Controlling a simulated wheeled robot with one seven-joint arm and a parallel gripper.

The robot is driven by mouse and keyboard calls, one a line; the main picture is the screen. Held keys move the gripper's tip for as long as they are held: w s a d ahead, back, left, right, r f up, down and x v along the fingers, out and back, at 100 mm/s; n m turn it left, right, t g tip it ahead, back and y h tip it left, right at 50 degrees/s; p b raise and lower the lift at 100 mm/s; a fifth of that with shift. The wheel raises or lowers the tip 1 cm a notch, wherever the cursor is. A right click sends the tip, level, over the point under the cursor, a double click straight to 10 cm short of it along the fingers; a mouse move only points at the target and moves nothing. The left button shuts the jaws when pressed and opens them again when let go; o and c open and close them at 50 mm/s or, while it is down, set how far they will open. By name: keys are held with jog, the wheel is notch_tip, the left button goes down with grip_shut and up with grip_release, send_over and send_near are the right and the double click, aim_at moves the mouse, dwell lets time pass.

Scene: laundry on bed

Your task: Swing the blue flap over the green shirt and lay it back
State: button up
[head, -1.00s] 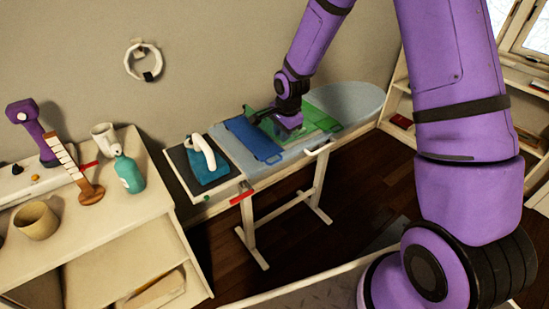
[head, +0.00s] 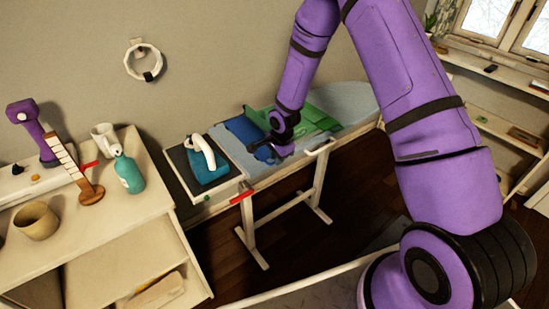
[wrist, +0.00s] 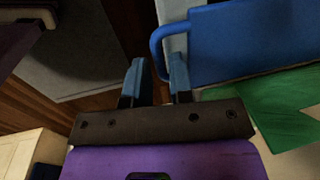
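The blue flap (head: 243,131) lies flat on the ironing board, left of the green shirt (head: 316,117). In the wrist view the blue flap (wrist: 255,40) shows a loop handle (wrist: 157,45) at its left edge, and part of the green shirt (wrist: 280,108) lies below it. My gripper (head: 275,152) is over the front edge of the board, by the flap's handle end.
A white iron (head: 203,152) stands on a teal pad left of the flap. The ironing board (head: 350,98) has bare room at its right end. A dresser (head: 110,225) with a green bottle (head: 128,174) stands at the left.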

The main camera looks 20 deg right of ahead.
jog(key=shift+f, duration=0.15)
grip_shut()
